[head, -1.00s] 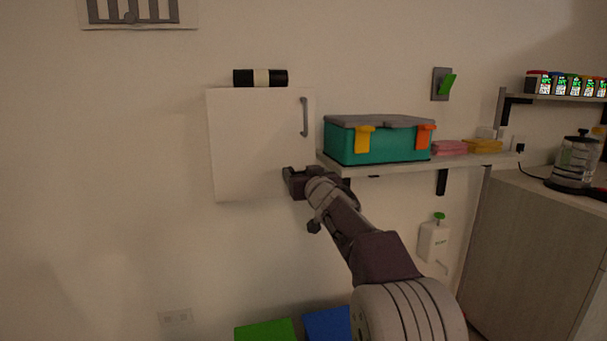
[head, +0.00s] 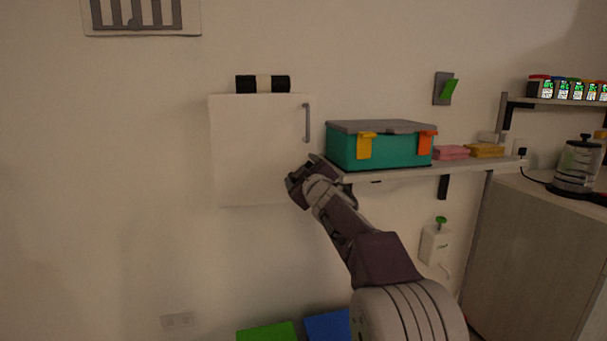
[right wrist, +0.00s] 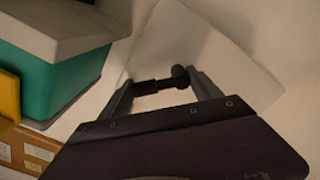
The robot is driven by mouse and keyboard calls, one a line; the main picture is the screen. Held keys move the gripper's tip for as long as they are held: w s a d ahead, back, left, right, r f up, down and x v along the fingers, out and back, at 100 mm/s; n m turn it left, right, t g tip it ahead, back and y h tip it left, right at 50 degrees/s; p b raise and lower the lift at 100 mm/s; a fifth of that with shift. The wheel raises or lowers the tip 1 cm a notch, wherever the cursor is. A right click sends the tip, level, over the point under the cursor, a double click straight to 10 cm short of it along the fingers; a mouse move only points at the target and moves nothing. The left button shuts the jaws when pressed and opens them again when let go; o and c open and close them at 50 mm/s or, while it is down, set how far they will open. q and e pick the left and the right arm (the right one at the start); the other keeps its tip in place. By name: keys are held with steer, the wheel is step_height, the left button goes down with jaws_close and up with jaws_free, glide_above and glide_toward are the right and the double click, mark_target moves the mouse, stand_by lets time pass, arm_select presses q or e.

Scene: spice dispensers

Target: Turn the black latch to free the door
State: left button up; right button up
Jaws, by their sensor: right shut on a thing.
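The white cabinet door (head: 255,150) is flat against the wall and looks closed, with a grey vertical handle (head: 307,122) near its right edge. My right gripper (head: 300,178) is at the lower right edge of the door and covers the latch in the head view. In the right wrist view, the black latch (right wrist: 160,85) lies crosswise between the two fingers of my right gripper (right wrist: 163,92), which are shut on it. The white door corner (right wrist: 240,70) is just behind it. My left gripper is not in view.
A teal box with a grey lid (head: 380,150) stands on the wall shelf (head: 400,170), close to the right of my gripper. A black roll with a pale band (head: 263,84) is at the door's top edge. The wall left of the door is clear.

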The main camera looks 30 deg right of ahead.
steer(key=n, duration=0.3)
steer(key=a+n, duration=0.1)
steer(key=shift+w+r+n, duration=0.1)
steer(key=shift+r+n, duration=0.2)
steer(key=shift+r, duration=0.05)
steer(key=shift+w+a+r+n+b, duration=0.1)
steer(key=shift+a+n+b, duration=0.2)
steer(key=shift+n, duration=0.9)
steer(key=shift+w+a+n+b, duration=0.15)
steer(key=shift+a+n, duration=0.15)
steer(key=shift+n, duration=0.9)
steer(key=shift+s, duration=0.1)
steer(key=o, duration=1.3)
steer(key=shift+o, duration=0.2)
steer(key=shift+s+a, duration=0.1)
steer(key=shift+s, duration=0.15)
steer(key=b+v, duration=0.1)
steer(key=v, duration=0.7)
steer(key=shift+s, duration=0.25)
